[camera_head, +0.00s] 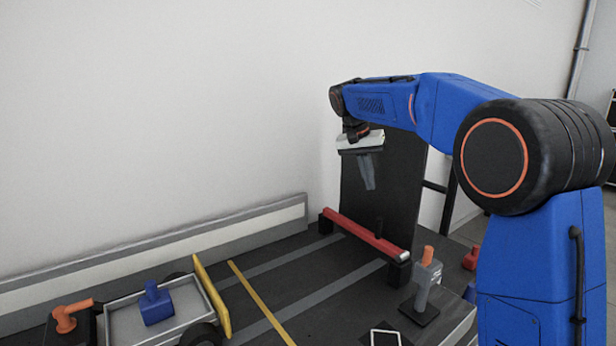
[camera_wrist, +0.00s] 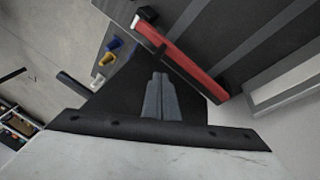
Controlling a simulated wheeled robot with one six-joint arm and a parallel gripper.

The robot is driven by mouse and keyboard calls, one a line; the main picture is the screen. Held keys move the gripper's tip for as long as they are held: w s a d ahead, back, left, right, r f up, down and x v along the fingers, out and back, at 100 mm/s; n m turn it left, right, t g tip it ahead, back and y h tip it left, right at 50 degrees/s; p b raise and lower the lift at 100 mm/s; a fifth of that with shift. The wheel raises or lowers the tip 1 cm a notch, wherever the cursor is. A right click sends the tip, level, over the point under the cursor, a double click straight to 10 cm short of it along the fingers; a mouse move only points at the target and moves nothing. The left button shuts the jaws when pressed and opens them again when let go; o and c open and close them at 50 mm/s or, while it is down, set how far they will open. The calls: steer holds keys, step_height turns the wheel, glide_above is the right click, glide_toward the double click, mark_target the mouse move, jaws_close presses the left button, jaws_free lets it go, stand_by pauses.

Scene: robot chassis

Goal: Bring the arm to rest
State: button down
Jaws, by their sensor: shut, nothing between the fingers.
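My blue arm reaches from the right side of the head view over the dark work table (camera_head: 285,262). My gripper (camera_head: 369,187) hangs from its end, pointing down, in front of a dark upright panel (camera_head: 410,190). The fingers are shut and hold nothing. In the wrist view my gripper (camera_wrist: 160,76) also shows with its grey fingers together. A red bar (camera_head: 365,234) on black end supports lies below the gripper, apart from it; it crosses the upper part of the wrist view (camera_wrist: 185,58).
A grey tray (camera_head: 120,318) with a blue part (camera_head: 155,303) and a yellow end board (camera_head: 212,295) sits at lower left, an orange-topped part (camera_head: 70,316) beside it. A grey part with an orange top (camera_head: 425,278) stands at right. A pale wall rises behind the table.

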steer(key=s+d+f+n+t+y, duration=0.1)
steer(key=s+d, duration=0.3)
steer(key=s, duration=0.8)
steer(key=s+d+f+n+t+y, duration=0.15)
steer(key=s+d, duration=0.35)
steer(key=s, duration=0.8)
steer(key=s+d+f+n, duration=0.1)
steer(key=s+f, duration=0.5)
steer(key=s, duration=0.4)
steer(key=s+d+f+n+t, duration=0.1)
steer(key=s+f, duration=0.6)
steer(key=s, duration=0.4)
steer(key=shift+f+y, duration=0.15)
steer(key=shift+y, duration=0.3)
steer(key=shift+n, duration=0.25)
